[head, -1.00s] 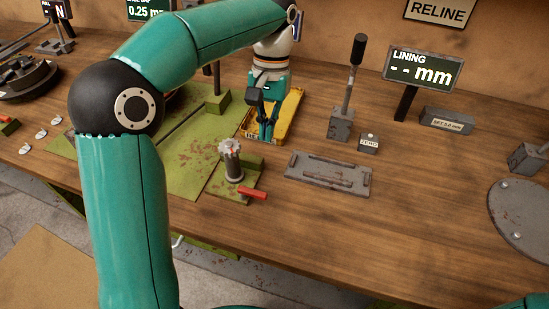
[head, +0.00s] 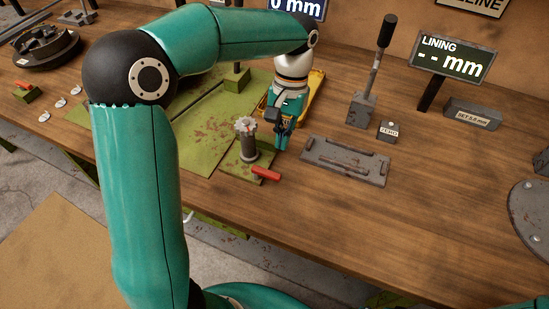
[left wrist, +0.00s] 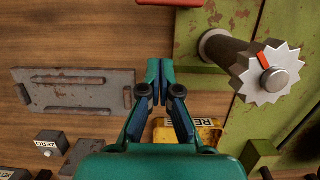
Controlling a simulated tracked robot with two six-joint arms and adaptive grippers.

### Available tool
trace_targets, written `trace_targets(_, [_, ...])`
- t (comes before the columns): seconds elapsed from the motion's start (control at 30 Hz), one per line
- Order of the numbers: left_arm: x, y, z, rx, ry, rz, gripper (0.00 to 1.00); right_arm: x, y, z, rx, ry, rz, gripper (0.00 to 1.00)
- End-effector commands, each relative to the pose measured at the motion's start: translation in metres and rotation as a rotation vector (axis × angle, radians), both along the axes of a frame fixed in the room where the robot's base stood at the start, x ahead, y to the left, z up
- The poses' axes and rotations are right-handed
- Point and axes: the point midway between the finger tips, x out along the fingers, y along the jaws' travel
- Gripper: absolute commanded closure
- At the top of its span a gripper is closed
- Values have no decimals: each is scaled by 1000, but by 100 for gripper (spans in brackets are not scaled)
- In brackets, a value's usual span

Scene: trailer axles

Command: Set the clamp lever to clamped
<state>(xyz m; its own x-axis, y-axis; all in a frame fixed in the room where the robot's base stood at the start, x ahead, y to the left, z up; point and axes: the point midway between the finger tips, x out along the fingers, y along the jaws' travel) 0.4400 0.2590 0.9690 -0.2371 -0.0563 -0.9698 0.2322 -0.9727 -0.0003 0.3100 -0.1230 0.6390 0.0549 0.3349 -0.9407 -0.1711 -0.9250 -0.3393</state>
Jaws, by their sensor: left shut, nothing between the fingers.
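A red-handled lever (head: 266,174), which seems to be the clamp lever, lies low at the front edge of a green plate (head: 230,159). Its red grip (left wrist: 170,2) is cut off by the top edge of the left wrist view. A dark post with a toothed grey knob (head: 246,126) stands upright behind it; the knob (left wrist: 272,75) has a red mark. My left gripper (head: 281,146) points down, shut and empty, just right of the post and behind the lever, apart from both. Its closed fingertips (left wrist: 159,66) show in the left wrist view. My right gripper is out of view.
A grey slotted plate (head: 345,161) lies to the right. A yellow tray (head: 315,87) is behind my gripper. A black-gripped upright lever (head: 375,70), a ZERO button box (head: 388,131) and a LINING display (head: 452,60) stand behind. The bench's front right is clear.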

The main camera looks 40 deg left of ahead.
Motion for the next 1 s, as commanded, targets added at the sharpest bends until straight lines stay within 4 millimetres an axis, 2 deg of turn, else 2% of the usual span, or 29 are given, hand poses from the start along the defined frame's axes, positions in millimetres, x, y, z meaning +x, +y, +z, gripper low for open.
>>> trace_targets(0.1, [-7, -1, -25, -1, 4, 0, 100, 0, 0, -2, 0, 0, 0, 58])
trace_targets(0.3, [-33, -8, -20, -1, -1, -1, 100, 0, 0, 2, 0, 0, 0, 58])
trace_targets(0.43, [-41, -10, -21, -1, -1, -1, 100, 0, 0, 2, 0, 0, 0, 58])
trace_targets(1.0, [-45, -10, -21, 0, -1, -9, 100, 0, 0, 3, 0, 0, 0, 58])
